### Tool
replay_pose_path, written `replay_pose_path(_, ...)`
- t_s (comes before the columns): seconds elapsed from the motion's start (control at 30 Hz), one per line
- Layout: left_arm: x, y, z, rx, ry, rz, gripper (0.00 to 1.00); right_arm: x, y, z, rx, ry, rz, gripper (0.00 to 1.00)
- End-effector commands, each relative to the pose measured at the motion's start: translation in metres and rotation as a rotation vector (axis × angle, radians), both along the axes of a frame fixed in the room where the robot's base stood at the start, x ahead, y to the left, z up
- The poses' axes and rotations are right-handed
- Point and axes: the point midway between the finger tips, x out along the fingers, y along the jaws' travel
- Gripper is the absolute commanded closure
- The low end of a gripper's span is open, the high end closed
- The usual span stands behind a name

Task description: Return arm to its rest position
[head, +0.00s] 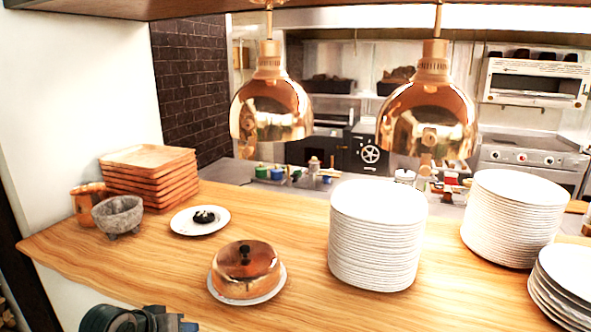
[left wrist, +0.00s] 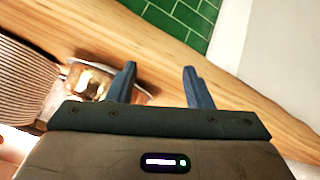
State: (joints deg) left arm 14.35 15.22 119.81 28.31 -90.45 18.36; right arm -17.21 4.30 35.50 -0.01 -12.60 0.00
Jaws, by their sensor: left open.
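My left gripper (left wrist: 160,80) shows in the left wrist view with its two blue-grey fingers spread apart and nothing between them. It is near the wooden counter, with the copper dome (left wrist: 88,82) beyond its left finger in that view. In the head view, only part of my left arm shows at the bottom edge, in front of the counter's near edge. My right gripper is in neither view.
On the wooden counter (head: 130,262) stand a copper dome (head: 246,268) on a plate, a stone mortar (head: 118,214), stacked wooden trays (head: 150,180), a small plate (head: 190,228) and tall white plate stacks (head: 375,240). Two copper lamps (head: 268,108) hang above.

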Motion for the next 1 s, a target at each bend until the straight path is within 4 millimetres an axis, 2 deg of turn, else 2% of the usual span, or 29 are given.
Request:
replay_pose_path(0.03,-0.023,-0.002,-0.025,0.030,0.031,-0.004,0.54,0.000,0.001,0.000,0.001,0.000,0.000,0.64)
replay_pose_path(0.2,-0.096,-0.002,-0.083,0.139,0.113,-0.016,0.54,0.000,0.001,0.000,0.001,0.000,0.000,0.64)
replay_pose_path(0.33,-0.156,0.000,-0.115,0.220,0.178,-0.029,0.54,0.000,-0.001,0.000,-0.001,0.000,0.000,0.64)
replay_pose_path(0.4,-0.185,0.002,-0.127,0.258,0.210,-0.038,0.54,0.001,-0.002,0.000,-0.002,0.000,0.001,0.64)
replay_pose_path(0.5,-0.218,0.004,-0.136,0.302,0.247,-0.047,0.54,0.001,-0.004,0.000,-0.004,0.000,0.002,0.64)
replay_pose_path(0.7,-0.266,0.009,-0.146,0.365,0.302,-0.061,0.54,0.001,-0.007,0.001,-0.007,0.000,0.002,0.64)
replay_pose_path(0.9,-0.306,0.013,-0.149,0.416,0.350,-0.075,0.54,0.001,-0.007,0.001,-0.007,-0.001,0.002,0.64)
replay_pose_path(0.97,-0.317,0.014,-0.149,0.431,0.364,-0.079,0.54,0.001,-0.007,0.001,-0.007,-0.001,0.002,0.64)
replay_pose_path(1.0,-0.309,0.015,-0.162,0.430,0.366,-0.078,0.54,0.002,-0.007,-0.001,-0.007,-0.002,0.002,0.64)
